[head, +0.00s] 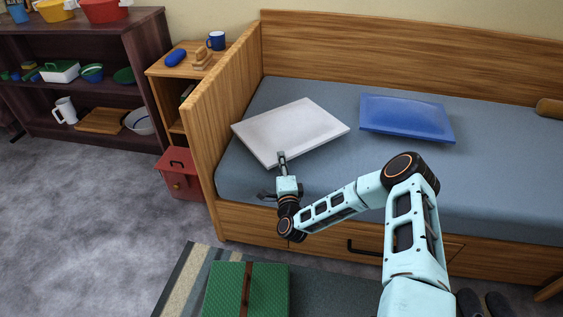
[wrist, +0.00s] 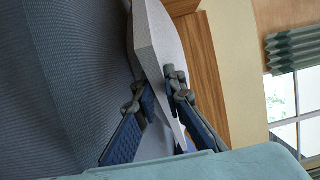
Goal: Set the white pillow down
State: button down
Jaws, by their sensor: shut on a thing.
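The white pillow (head: 290,130) is a flat, pale rectangle over the left end of the bed's blue-grey mattress (head: 340,175). My gripper (head: 282,162) is at the pillow's near edge in the head view. In the wrist view, the pillow (wrist: 158,50) runs between the two fingers of my gripper (wrist: 160,105), which are shut on its edge. The pillow's broad side faces the mattress there. I cannot tell whether its underside touches the mattress. The part between the fingers is partly hidden.
A blue pillow (head: 406,118) lies to the right on the mattress. The wooden bed end (head: 222,105) rises close on the left, and the backrest (head: 400,55) runs behind. A small brown roll (head: 549,108) lies far right. The front right of the mattress is clear.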

jog(key=shift+r, duration=0.1)
jog(key=c, duration=2.4)
grip_release()
jog(key=shift+f, duration=0.25)
jog(key=o, duration=0.4)
jog(key=shift+r, duration=0.25)
jog(key=s+p, duration=0.1)
jog(key=s, duration=0.3)
jog(key=s+d+p, duration=0.1)
jog(key=s, duration=0.3)
jog(key=s+p, duration=0.1)
jog(key=s, duration=0.3)
jog(key=shift+d+f, duration=0.2)
